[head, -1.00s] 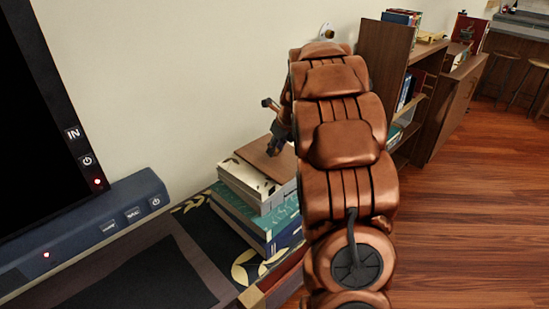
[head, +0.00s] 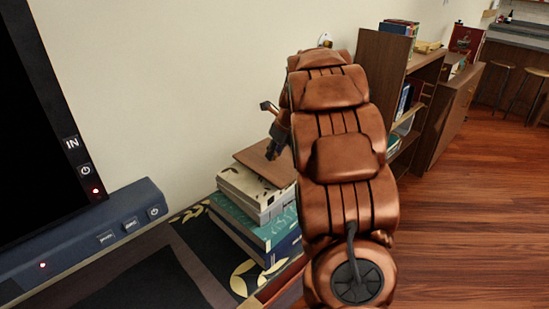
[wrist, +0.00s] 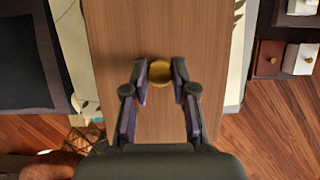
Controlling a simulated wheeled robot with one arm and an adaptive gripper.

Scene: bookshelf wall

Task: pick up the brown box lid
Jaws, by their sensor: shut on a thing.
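The brown box lid (head: 258,164) is a flat wooden board with a round gold knob (wrist: 160,71). In the head view it is over the cream, leaf-patterned box (head: 236,184) on top of a stack. It looks slightly raised from the box, though the gap is hard to see. My gripper (head: 274,148) is above the lid. In the wrist view my gripper (wrist: 160,76) has one finger on each side of the knob and is shut on it. The lid (wrist: 160,115) fills the middle of that view. The knob is hidden in the head view.
Teal and blue books (head: 262,235) lie under the box on a dark patterned surface. A black screen (head: 40,120) and blue bar (head: 110,235) stand at left. The pale wall (head: 180,90) is close behind. Brown shelves (head: 385,75) stand at back right; wooden floor is open at right.

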